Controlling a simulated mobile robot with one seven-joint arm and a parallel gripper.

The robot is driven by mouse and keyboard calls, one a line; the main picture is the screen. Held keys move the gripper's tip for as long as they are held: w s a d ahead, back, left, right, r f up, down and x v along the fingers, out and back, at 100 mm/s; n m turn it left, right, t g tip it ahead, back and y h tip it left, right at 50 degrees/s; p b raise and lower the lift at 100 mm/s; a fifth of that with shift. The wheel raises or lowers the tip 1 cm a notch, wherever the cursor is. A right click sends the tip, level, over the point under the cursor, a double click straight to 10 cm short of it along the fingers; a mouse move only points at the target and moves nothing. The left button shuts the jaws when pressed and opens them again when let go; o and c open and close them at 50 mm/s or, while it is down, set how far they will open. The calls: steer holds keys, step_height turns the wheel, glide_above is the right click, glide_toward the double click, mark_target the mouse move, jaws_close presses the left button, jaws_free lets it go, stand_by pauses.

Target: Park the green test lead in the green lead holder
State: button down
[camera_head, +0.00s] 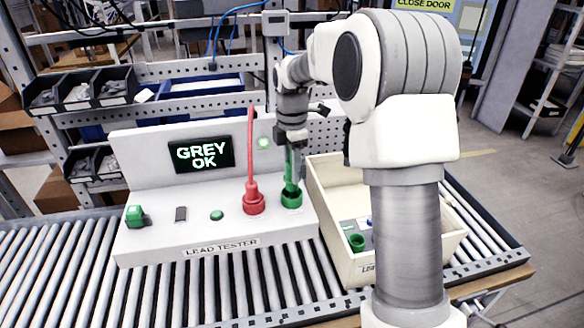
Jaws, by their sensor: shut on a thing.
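The lead tester (230,232) is a white console on the roller conveyor. The green lead holder (291,199) is a green cup at the right end of its deck. The green test lead (289,162) stands roughly upright, its lower end at the holder's mouth. I cannot tell how deep it sits in the cup. My gripper (292,148) is shut on the lead, above the holder, and hides the lead's upper part.
A red lead (251,150) stands in the red holder (253,204), just left of the green one. The screen (202,155) reads "GREY OK". A green switch (135,216) and a green button (216,214) sit further left. A cream bin (385,266) stands at right, partly behind my arm.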

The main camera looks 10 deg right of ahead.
steer(key=shift+f+b, duration=1.2)
steer(key=shift+f, duration=0.85)
steer(key=shift+c, duration=2.1)
jaws_free()
step_height(320, 180, up, 18)
steer(key=shift+f, duration=0.25)
